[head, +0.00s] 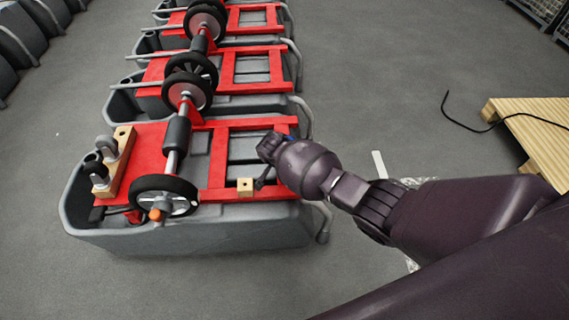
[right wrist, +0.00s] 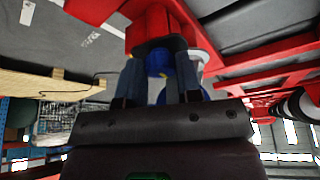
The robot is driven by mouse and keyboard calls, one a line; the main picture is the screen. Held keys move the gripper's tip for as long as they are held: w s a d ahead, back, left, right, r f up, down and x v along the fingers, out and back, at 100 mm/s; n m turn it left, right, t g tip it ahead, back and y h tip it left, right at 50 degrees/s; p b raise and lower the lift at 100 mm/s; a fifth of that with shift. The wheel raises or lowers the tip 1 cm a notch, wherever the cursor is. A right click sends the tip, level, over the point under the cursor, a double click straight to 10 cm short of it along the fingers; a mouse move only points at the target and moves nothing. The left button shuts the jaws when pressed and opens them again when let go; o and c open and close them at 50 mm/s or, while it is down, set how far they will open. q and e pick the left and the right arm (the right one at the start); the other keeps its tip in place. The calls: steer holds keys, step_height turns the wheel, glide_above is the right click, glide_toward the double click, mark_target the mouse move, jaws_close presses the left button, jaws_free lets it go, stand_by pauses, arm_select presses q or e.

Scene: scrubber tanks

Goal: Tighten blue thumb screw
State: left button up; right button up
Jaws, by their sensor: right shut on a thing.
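The blue thumb screw (right wrist: 157,62) shows between the two fingers of my right gripper (right wrist: 160,76) in the right wrist view, beneath a red frame part. More blue shows by the right finger. My right gripper is shut on the screw; the fingers hide part of it. In the head view my right gripper (head: 266,152) is at the right side of the nearest tank's red frame (head: 215,194). There the screw is mostly hidden behind the gripper, with only a trace of blue showing. My left gripper is not in view.
The nearest grey tank (head: 190,236) carries a wheel (head: 180,184), an orange knob (head: 155,214) and a small wooden block (head: 245,187). More tanks stand behind it. A wooden pallet (head: 545,125) with a black cable (head: 462,122) lies at right. Floor between is mostly clear.

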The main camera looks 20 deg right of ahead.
steer(key=m, duration=0.1)
steer(key=m+g, duration=0.1)
steer(key=m, duration=0.1)
steer(key=shift+a+f+m+h, duration=0.2)
steer(key=shift+m+h, duration=0.1)
steer(key=shift+h, duration=0.1)
steer(key=shift+w+m+g+b, duration=0.15)
steer(key=shift+m+g+b, duration=0.35)
steer(key=shift+m, duration=0.5)
steer(key=shift+r+m, duration=0.1)
steer(key=shift+m, duration=0.4)
steer(key=shift+w+m+g, duration=0.1)
steer(key=shift+m+g, duration=0.2)
steer(key=shift+r+h, duration=0.1)
steer(key=shift+h, duration=0.2)
steer(key=shift+w+d, duration=0.1)
steer(key=o, duration=0.7)
steer(key=shift+c, duration=0.2)
steer(key=shift+r, duration=0.15)
